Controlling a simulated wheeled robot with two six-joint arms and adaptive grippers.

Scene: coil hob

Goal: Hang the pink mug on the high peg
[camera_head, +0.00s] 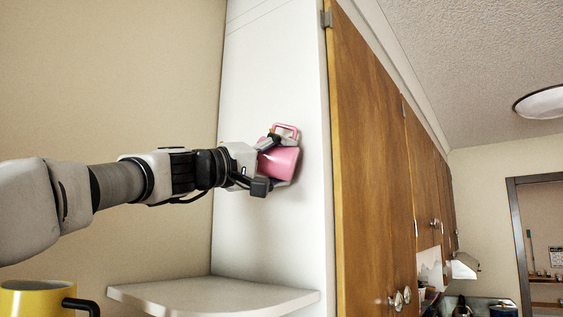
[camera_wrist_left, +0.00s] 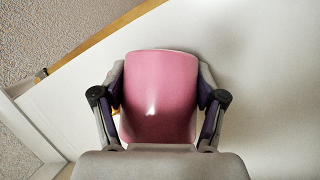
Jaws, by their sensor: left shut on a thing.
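The pink mug (camera_head: 279,162) is held sideways at the end of my left arm, in front of the white cabinet side panel. Its handle points up in the head view. My left gripper (camera_head: 278,164) is shut on the mug, with one finger on each side of it. In the left wrist view the mug (camera_wrist_left: 160,97) fills the space between the two fingers of the gripper (camera_wrist_left: 160,100). I cannot make out the high peg; the mug and gripper cover part of the panel. My right gripper is not in view.
A white corner shelf (camera_head: 213,296) juts out below the arm. A yellow mug (camera_head: 36,300) with a black handle stands at the lower left. Wooden cabinet doors (camera_head: 372,160) run back on the right. The panel above the mug is clear.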

